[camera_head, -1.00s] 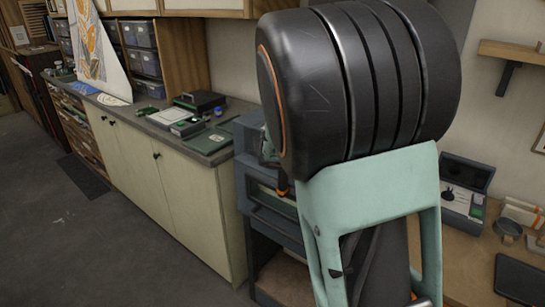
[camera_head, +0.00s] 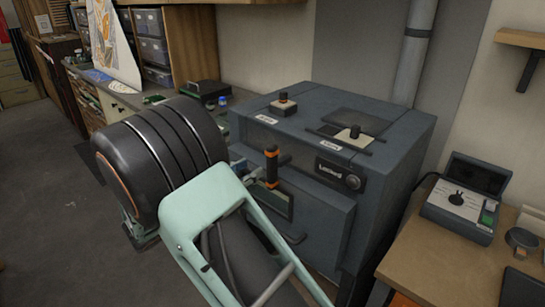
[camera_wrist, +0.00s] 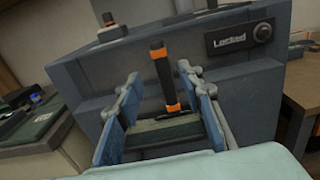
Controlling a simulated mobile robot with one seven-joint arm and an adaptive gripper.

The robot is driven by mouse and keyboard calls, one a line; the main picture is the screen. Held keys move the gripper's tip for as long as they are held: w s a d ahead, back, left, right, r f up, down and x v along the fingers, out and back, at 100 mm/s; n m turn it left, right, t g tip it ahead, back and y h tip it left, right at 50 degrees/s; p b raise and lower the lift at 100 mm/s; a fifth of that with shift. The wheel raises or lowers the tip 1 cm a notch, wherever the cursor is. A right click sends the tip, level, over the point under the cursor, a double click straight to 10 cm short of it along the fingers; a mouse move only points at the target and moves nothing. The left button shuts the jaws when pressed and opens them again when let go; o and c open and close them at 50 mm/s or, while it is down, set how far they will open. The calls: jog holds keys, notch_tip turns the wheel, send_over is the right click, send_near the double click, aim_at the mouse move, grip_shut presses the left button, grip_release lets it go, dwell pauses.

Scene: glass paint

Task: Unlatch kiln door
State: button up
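The kiln (camera_head: 335,215) is a dark blue-grey box at the centre right in the head view, its door shut. A black latch handle with orange bands (camera_head: 271,170) stands upright on its front; it also shows in the wrist view (camera_wrist: 164,75). A plate reading "Locked" (camera_wrist: 232,37) is right of the handle. My gripper (camera_wrist: 160,78) is open in the wrist view, one finger on each side of the handle in the picture, with gaps on both sides. How far the handle is in depth I cannot tell. My arm hides most of the gripper in the head view.
A control box with an open lid (camera_head: 464,200) sits on the wooden bench (camera_head: 430,270) at right. A cabinet counter runs along the wall at left. The floor at left is clear.

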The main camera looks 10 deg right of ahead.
aim_at(268, 158)
jog(key=p+x, duration=0.1)
jog(key=x, duration=0.8)
jog(key=shift+w+d, duration=0.15)
jog(key=shift+d, duration=0.15)
grip_shut()
